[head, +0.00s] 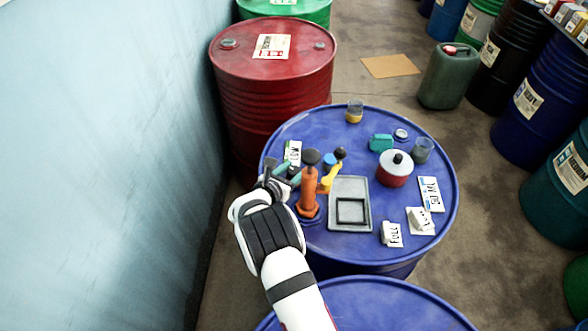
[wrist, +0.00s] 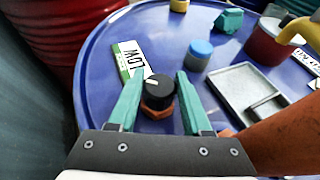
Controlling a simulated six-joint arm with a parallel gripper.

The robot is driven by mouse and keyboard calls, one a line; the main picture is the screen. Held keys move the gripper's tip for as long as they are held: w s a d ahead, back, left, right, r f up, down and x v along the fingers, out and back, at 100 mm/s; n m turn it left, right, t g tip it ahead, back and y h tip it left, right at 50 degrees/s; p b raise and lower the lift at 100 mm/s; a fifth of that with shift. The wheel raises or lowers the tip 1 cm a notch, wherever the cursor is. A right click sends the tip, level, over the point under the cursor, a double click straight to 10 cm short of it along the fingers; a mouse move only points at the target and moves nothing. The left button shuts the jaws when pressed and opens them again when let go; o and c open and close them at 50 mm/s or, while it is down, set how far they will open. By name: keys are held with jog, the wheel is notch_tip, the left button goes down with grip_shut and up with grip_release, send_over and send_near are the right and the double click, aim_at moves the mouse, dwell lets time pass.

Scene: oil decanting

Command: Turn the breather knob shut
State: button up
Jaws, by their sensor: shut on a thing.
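The breather knob (wrist: 160,88) is black with a pale mark on its top and sits on an orange base (wrist: 156,112) on the blue drum's top. In the wrist view my gripper (wrist: 157,80) has its two teal fingers on either side of the knob, shut on it. In the head view my gripper (head: 282,172) is at the left edge of the drum top, beside the orange pump (head: 308,188). There the fingers and wrist largely hide the knob.
The blue drum top (head: 285,237) holds a "LOW" card (head: 293,152), a blue-capped jar (wrist: 199,54), a grey tray (head: 338,219), a red-and-white can (head: 394,168) and several cards. A red drum (head: 275,85) stands behind. The wall is close on the left.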

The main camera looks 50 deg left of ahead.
grip_shut()
jog(key=shift+n+g+y, duration=0.3)
jog(key=shift+n+y, duration=0.5)
jog(key=shift+y, duration=0.1)
jog(key=o, duration=1)
grip_release()
jog(key=v, duration=1.5)
jog(key=shift+s+r, duration=0.3)
jog(key=shift+d, duration=0.15)
